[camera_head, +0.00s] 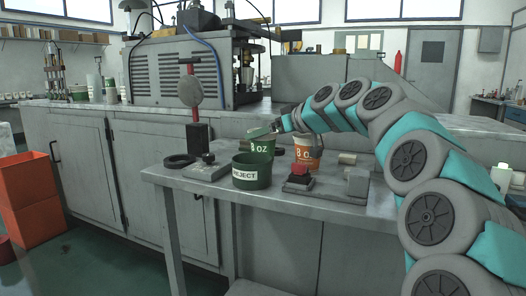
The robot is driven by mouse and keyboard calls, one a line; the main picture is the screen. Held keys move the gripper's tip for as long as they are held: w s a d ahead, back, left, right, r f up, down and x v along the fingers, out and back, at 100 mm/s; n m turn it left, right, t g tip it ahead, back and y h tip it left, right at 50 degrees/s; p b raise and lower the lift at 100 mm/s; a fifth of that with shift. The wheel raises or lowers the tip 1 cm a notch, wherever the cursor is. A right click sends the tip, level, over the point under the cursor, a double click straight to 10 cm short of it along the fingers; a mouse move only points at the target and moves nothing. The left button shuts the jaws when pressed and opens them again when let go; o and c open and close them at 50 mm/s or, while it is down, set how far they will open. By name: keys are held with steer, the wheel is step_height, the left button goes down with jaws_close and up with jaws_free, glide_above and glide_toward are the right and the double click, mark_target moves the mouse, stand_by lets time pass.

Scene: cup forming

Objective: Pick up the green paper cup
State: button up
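The green paper cup (262,146), marked "8 OZ", stands upright on the grey side table, behind the dark green REJECT bin (251,180), which hides its lower part. My gripper (266,130) is small in the head view, at the cup's rim on its upper right side. A teal finger lies across the top of the cup. I cannot tell whether the fingers are open or shut, or whether they touch the cup. An orange cup (308,160), also marked with a size, stands to the right of the green one, close under my arm.
A device with a red button (300,171) and a grey block (357,182) stand on the table (285,200) at the right. A black ring (179,161), a stand with a round disc (190,92) and a flat grey block (205,171) are at the left. A large machine (170,70) stands behind.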

steer(key=shift+x, duration=0.75)
steer(key=c, duration=1.4)
